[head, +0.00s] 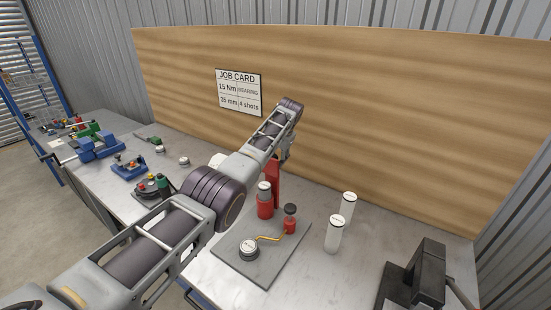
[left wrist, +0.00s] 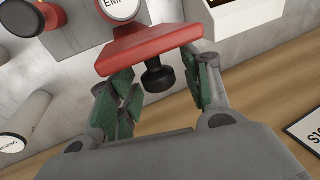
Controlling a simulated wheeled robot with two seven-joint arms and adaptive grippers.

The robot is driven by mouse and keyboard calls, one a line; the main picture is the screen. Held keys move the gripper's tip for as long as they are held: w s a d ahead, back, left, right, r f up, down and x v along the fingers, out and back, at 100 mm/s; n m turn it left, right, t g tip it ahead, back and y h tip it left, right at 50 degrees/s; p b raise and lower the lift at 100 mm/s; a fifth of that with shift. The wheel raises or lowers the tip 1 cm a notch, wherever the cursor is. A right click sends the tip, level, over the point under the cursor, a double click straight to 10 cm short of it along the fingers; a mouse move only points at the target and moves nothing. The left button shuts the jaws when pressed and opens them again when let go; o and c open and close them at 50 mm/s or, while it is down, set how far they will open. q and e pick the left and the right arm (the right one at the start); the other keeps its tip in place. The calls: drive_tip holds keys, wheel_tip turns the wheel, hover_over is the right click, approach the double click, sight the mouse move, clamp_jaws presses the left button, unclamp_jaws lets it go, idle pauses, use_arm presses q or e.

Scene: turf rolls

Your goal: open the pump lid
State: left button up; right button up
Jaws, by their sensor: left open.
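The grease pump stands on a grey plate (head: 228,246) on the bench. It has a red cylinder (head: 265,208) and a tall red upright part (head: 275,172) behind it. In the left wrist view a red slab (left wrist: 150,42) with a black knob (left wrist: 157,76) shows close up; I cannot tell for certain whether this is the lid. My left gripper (left wrist: 162,88) is open, its green-padded fingers on either side of the knob, with no grip visible. In the head view the gripper (head: 284,156) is above and behind the pump, partly hidden by its arm. My right gripper is not in view.
Two white cylinders (head: 334,233) stand right of the plate. A dark press (head: 415,280) is at right. A wooden backboard (head: 400,130) rises behind.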

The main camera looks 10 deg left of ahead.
use_arm(q)
drive_tip(key=v, duration=1.2)
idle(0.6)
